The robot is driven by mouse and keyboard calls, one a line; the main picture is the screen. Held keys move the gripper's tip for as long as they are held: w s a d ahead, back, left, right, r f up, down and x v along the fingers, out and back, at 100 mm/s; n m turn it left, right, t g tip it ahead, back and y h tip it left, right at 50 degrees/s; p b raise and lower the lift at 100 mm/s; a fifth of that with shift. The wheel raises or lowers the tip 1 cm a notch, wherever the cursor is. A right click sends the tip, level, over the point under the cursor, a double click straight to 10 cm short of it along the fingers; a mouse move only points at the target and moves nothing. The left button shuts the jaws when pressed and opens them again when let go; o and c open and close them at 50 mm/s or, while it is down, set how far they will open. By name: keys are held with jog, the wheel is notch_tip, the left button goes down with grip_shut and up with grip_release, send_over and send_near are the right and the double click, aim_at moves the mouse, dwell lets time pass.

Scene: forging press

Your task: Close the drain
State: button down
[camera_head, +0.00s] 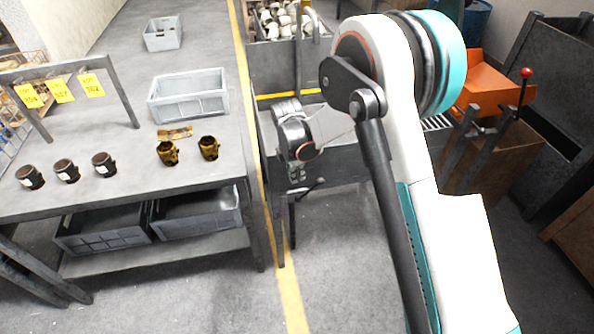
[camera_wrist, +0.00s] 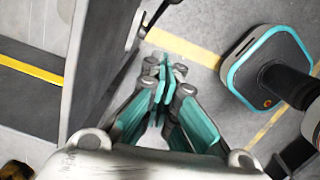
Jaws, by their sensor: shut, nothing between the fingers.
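A dark lever (camera_head: 310,189) sticks out low at the grey tank (camera_head: 342,160), just below my gripper (camera_head: 296,178). It looks like the drain handle, but its valve body is too small to make out. In the wrist view a dark lever-like part (camera_wrist: 160,12) shows at the top, beyond the fingertips. My gripper (camera_wrist: 165,72) points down there with its teal fingers together and nothing between them. It is beside the grey tank wall (camera_wrist: 100,62). I cannot tell whether the fingertips touch the lever.
A grey table (camera_head: 110,130) with dark cups, two brass-coloured cups and grey bins stands at left. A bin of pale fittings (camera_head: 285,20) is behind the tank. Floor in front is clear.

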jog(key=b, duration=0.2)
send_near(309, 191)
notch_tip(309, 191, down, 2)
jog(key=s+a, duration=0.2)
jog(key=shift+w+d, duration=0.25)
jog(key=shift+d, duration=0.45)
jog(key=shift+w+d, duration=0.25)
jog(key=shift+d, duration=0.45)
jog(key=shift+w, duration=0.1)
